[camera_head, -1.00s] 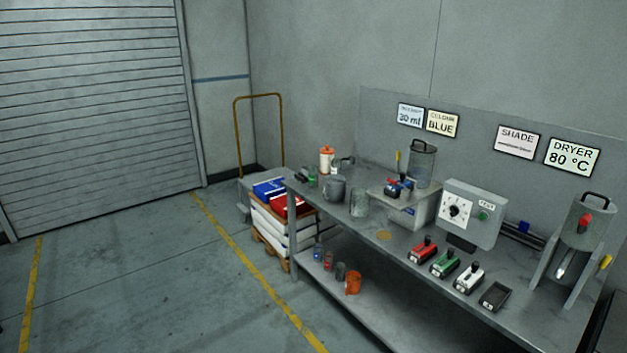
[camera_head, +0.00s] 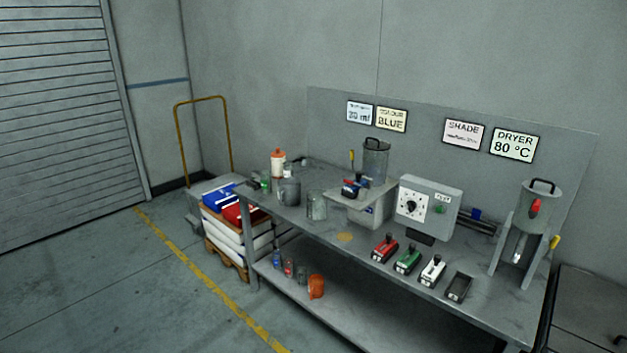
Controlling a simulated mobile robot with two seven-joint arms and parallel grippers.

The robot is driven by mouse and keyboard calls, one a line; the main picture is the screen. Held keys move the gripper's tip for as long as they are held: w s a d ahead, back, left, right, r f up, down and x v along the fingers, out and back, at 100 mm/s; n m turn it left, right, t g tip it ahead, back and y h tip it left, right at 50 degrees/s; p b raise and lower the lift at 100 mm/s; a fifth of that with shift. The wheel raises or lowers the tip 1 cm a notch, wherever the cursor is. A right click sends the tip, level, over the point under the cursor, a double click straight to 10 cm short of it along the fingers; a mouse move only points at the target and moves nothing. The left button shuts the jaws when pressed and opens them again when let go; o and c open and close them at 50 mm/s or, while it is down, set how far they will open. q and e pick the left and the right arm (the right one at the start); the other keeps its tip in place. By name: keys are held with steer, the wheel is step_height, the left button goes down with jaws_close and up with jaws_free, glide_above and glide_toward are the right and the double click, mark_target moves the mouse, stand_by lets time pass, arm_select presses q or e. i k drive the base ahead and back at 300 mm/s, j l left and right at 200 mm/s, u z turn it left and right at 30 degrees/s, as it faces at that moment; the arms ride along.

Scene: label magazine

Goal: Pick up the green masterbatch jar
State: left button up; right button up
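A small green item (camera_head: 265,184), which looks like the green masterbatch jar, stands at the left end of the bench top (camera_head: 345,238). It is too small for me to read any label. A dark object (camera_head: 253,183) is close on its left, and a grey jug (camera_head: 289,192) stands to its right. On the lower shelf, small jars with a blue one (camera_head: 276,259), a red one (camera_head: 289,268) and a dark one (camera_head: 302,275) stand in a row. Neither of my grippers is in view.
An orange-capped bottle (camera_head: 278,163) and a grey metal cup (camera_head: 316,206) are near the jug. An orange cup (camera_head: 316,287) is on the shelf. A trolley (camera_head: 177,141) with boxes stands left of the bench. The floor in front (camera_head: 120,290) is clear.

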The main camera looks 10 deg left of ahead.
mark_target(265, 175)
steer(key=i+j+z, duration=0.35)
steer(key=j, duration=0.25)
steer(key=i+j+z, duration=0.2)
steer(key=j, duration=0.15)
steer(key=i+j, duration=0.15)
steer(key=j, duration=0.2)
steer(key=i+j+z, duration=0.1)
steer(key=j, duration=0.25)
steer(key=i+j, duration=0.2)
steer(key=j, duration=0.15)
steer(key=i+j+z, duration=0.1)
steer(key=j, duration=0.25)
steer(key=i+j, duration=0.15)
steer(key=j, duration=0.2)
steer(key=i+j, duration=0.15)
steer(key=j, duration=0.2)
steer(key=z, duration=0.05)
